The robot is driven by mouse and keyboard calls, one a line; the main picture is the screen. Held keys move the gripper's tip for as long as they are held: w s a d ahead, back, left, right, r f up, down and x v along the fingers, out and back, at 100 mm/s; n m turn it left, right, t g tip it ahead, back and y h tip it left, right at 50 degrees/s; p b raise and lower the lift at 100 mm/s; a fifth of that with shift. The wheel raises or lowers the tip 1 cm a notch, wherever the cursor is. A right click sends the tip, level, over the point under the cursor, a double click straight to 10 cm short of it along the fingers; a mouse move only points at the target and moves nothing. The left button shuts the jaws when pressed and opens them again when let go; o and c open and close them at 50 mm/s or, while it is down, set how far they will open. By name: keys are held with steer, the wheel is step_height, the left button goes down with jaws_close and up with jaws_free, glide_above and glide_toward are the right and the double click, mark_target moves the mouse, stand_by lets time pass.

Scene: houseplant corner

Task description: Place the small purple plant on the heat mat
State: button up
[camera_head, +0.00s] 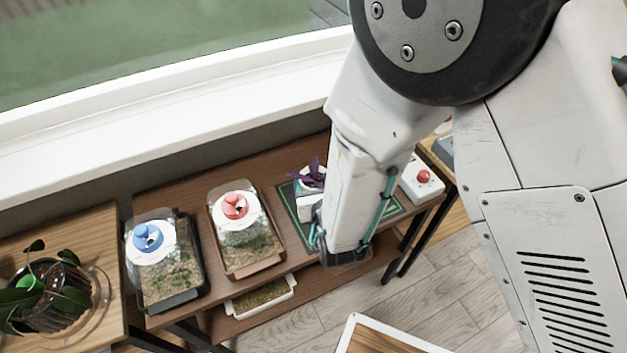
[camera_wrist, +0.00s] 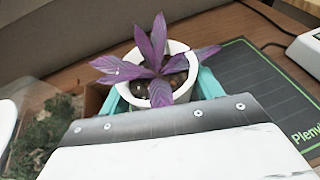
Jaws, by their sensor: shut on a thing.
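The small purple plant (camera_head: 313,174) stands upright in a white pot (camera_head: 308,206); in the wrist view its purple leaves (camera_wrist: 158,58) spread over the pot rim. My gripper (camera_wrist: 160,94) is shut on the pot, with a teal finger on each side. The heat mat (camera_head: 392,211) is dark with a green border and lies on the wooden shelf. In the head view the pot overlaps the mat's left part; in the wrist view the mat (camera_wrist: 262,85) lies to its right. My arm hides much of the mat, and the pot's base is hidden, so contact cannot be told.
A white box with a red button (camera_head: 422,178) stands right of the mat. Left of it are a clear-lidded tray with a red knob (camera_head: 236,206) and one with a blue knob (camera_head: 148,238). A leafy plant (camera_head: 45,290) is far left. A window sill (camera_head: 180,100) runs behind.

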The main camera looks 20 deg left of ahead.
mark_target(313, 188)
steer(key=shift+w+a, duration=0.25)
steer(key=shift+w, duration=0.15)
steer(key=shift+w+a+f, duration=0.1)
steer(key=shift+w+a, duration=0.25)
steer(key=shift+w, duration=0.05)
steer(key=shift+d+f, duration=0.1)
steer(key=shift+f, duration=1.65)
steer(key=shift+f, duration=0.15)
steer(key=o, duration=1.1)
steer(key=shift+o, duration=0.2)
steer(key=shift+s+d+r, duration=0.15)
steer(key=shift+s+r, duration=0.1)
steer(key=shift+s, duration=0.05)
steer(key=v, duration=1.1)
steer(key=shift+s+d+r, duration=0.1)
steer(key=shift+d, duration=0.05)
